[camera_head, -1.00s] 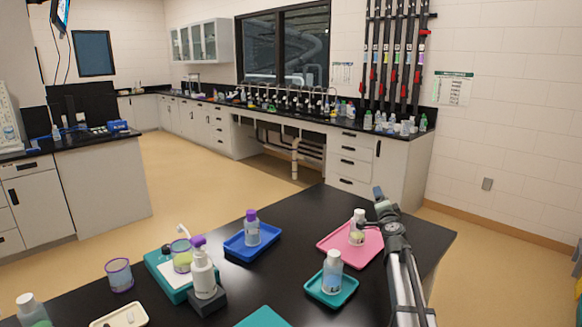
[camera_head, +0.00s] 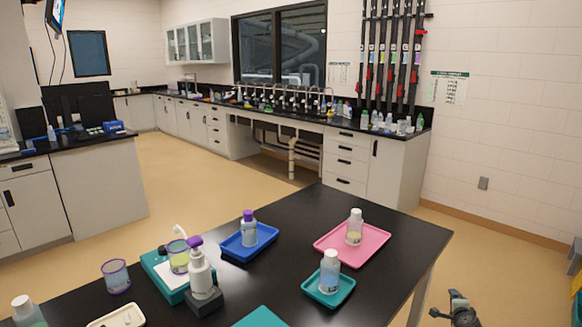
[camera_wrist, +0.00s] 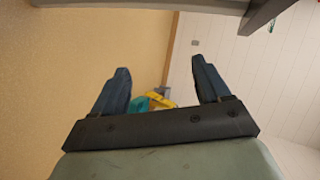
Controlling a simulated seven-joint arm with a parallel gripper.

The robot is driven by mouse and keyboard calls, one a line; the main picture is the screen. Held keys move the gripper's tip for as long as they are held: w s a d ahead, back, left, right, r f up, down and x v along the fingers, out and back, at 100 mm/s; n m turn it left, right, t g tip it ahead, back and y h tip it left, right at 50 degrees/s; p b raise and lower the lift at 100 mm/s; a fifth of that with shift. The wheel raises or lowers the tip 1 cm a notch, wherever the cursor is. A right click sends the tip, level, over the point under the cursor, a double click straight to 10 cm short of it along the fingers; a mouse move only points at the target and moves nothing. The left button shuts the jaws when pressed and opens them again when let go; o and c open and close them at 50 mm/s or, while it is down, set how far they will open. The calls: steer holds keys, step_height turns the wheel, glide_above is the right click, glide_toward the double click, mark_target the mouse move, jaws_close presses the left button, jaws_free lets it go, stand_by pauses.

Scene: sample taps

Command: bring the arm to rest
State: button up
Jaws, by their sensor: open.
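My gripper (camera_wrist: 160,66) shows in the wrist view with its two dark fingers apart and nothing between them. Beyond the fingers are tan floor, pale wall and a small yellow and teal object (camera_wrist: 155,101) that I cannot identify. In the head view a dark part of my arm (camera_head: 458,312) shows low at the right, beside the table and clear of it. The white-capped bottle (camera_head: 354,228) stands upright on the pink tray (camera_head: 375,243), with no gripper at it.
The black table (camera_head: 300,205) holds a blue tray (camera_head: 235,252) with a purple-capped bottle, a teal tray (camera_head: 345,291) with a white-capped bottle, a pump bottle (camera_head: 200,275) and a purple-rimmed cup (camera_head: 116,278). Open floor lies right of the table. A grey beam (camera_wrist: 265,12) crosses the top of the wrist view.

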steer(key=s+a+f+n+g+y, duration=0.25)
steer(key=s+a+f, duration=0.25)
steer(key=a+f, duration=0.4)
steer(key=s+a+f+n+g+y, duration=0.2)
steer(key=s+a+f+n+g, duration=0.15)
steer(key=s+a+f, duration=0.55)
steer(key=s+a+f+n+g+y, duration=0.2)
steer(key=a+f+n+y, duration=0.3)
steer(key=a, duration=0.6)
steer(key=s+a+f+n+g+h, duration=0.1)
steer(key=s+a+f+n+g, duration=0.15)
steer(key=s+a+f, duration=0.4)
steer(key=s+a+f+n+g+h, duration=0.1)
steer(key=s+a+n+g, duration=0.15)
steer(key=s, duration=0.75)
steer(key=s+a+n+g+h, duration=0.2)
steer(key=s+g, duration=0.3)
steer(key=s, duration=1)
steer(key=shift+s+a+f+n+g, duration=0.15)
steer(key=shift+s+f+n+g, duration=0.3)
steer(key=shift+n, duration=0.35)
steer(key=shift+h, duration=0.25)
